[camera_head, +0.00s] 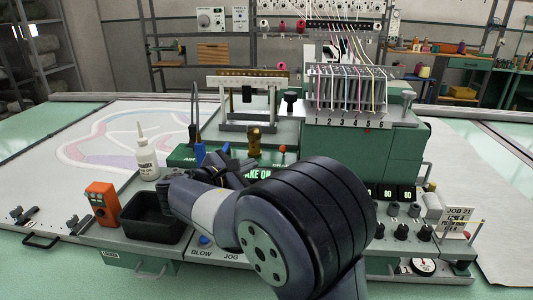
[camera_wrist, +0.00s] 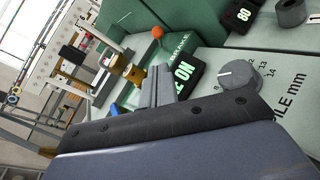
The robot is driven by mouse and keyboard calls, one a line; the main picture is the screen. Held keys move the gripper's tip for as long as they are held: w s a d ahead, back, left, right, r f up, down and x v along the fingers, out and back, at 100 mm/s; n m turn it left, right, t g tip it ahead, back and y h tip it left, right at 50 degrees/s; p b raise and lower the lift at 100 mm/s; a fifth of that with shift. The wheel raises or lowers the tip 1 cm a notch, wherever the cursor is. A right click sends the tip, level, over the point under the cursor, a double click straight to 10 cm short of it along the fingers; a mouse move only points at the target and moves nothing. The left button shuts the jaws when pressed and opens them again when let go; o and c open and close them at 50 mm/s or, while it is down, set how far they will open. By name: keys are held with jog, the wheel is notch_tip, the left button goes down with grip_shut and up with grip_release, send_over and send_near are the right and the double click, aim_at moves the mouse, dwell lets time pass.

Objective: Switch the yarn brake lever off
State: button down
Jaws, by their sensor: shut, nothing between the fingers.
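The yarn brake lever has an orange ball knob (camera_wrist: 157,32), which also shows in the head view (camera_head: 282,148), on the green machine top. In the wrist view a label partly reading "BRAKE" lies beside it, and a black display (camera_wrist: 183,73) reads "ON" in green; the head view shows part of this text, "AKE ON" (camera_head: 258,174). My gripper (camera_wrist: 158,70) is shut and empty, its grey fingers low in front of the lever and beside the display. The knob appears apart from the fingers. In the head view my arm hides part of the panel.
A grey dial (camera_wrist: 240,77) marked in mm sits right of my fingers. A black bin (camera_head: 155,215), a white bottle (camera_head: 146,155) and an orange device (camera_head: 102,203) stand at left. A brass fitting (camera_head: 254,140) rises near the lever. Numbered yarn guides (camera_head: 345,95) stand behind.

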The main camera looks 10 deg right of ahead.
aim_at(283, 151)
jog(key=p+x, duration=0.1)
jog(key=x, duration=0.9)
dwell(0.4)
